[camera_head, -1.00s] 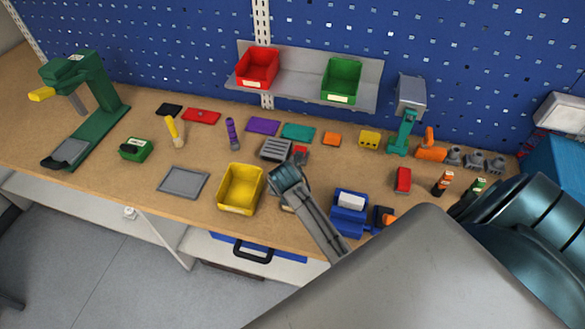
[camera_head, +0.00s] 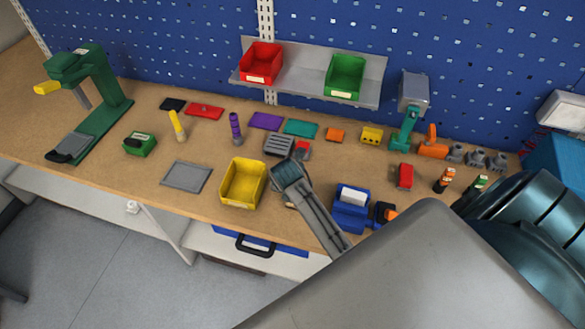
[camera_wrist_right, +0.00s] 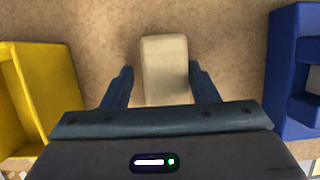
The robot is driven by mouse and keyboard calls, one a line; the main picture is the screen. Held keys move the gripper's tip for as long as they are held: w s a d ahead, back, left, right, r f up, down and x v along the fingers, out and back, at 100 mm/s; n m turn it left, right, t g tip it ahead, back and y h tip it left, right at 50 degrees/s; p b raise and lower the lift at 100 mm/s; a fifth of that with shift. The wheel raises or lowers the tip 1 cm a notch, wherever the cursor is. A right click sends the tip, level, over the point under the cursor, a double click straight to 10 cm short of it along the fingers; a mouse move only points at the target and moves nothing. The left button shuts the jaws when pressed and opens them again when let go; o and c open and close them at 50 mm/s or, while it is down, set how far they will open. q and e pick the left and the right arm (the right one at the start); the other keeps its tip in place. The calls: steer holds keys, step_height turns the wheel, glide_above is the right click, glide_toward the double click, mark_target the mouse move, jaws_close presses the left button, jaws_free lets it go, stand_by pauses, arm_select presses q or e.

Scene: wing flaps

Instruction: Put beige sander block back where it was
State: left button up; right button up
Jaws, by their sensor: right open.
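The beige sander block (camera_wrist_right: 165,72) lies on the tabletop in the right wrist view, between the open fingers of my right gripper (camera_wrist_right: 161,86). Its near end reaches in between the fingertips, with a gap on the left side and a narrower one on the right. In the head view my right gripper (camera_head: 287,174) is low over the bench and hides most of the block. My left gripper is not in view.
A yellow bin (camera_head: 243,183) stands close left of the gripper, and a blue holder (camera_head: 350,212) stands to the right. A grey slotted tray (camera_head: 279,145) and a small red piece (camera_head: 302,149) lie just behind. A flat grey tray (camera_head: 186,177) lies farther left.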

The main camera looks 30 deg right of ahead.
steer(key=shift+s+d+f, duration=0.1)
steer(key=shift+s, duration=0.25)
steer(key=b+v, duration=0.1)
steer(key=v, duration=0.2)
steer(key=b+v, duration=0.1)
steer(key=v, duration=0.3)
steer(key=b+v, duration=0.1)
steer(key=v, duration=0.3)
steer(key=shift+w+d, duration=0.1)
steer(key=shift+w, duration=0.15)
steer(key=shift+s+r, duration=0.15)
steer(key=shift+r, duration=0.55)
